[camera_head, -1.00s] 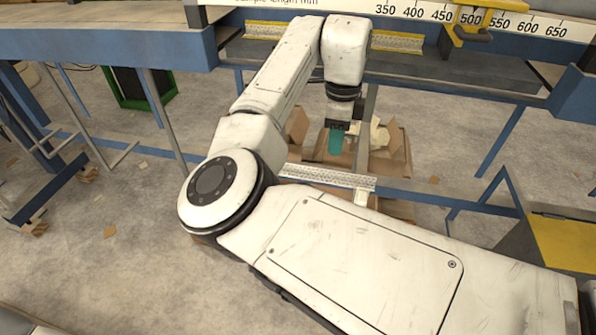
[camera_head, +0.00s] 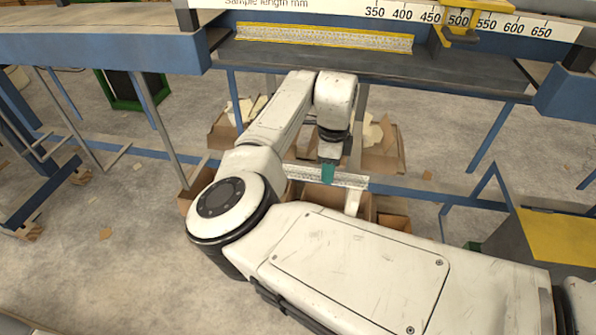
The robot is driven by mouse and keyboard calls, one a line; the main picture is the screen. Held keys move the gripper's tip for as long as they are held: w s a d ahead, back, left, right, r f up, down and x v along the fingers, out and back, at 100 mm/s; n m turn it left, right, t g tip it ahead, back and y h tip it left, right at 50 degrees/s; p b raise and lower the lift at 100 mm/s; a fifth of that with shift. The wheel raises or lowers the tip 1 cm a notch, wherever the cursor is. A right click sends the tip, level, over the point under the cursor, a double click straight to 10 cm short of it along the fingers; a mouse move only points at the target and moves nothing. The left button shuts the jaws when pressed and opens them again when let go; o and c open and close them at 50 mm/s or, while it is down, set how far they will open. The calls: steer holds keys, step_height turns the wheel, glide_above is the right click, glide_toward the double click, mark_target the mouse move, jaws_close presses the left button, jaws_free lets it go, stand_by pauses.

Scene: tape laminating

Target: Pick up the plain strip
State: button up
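The plain strip (camera_head: 350,180), pale with a patterned surface and no yellow edging, lies roughly level below the bench, above cardboard boxes. What it rests on is mostly hidden. My gripper (camera_head: 328,174), with teal fingers, points down at the middle of the strip and overlaps it in the picture. I cannot tell whether the fingers touch it or whether they are open or shut. Another strip with yellow edges (camera_head: 325,38) lies on the dark bench top under the ruler.
The dark bench top (camera_head: 400,67) stands behind my arm. A yellow clamp (camera_head: 459,33) sits by the ruler (camera_head: 500,24). Cardboard boxes (camera_head: 383,150) stand on the floor under the bench. A blue rail (camera_head: 420,193) runs at the strip's level.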

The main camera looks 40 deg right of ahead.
steer(key=shift+c, duration=0.3)
jaws_close()
steer(key=shift+r, duration=0.15)
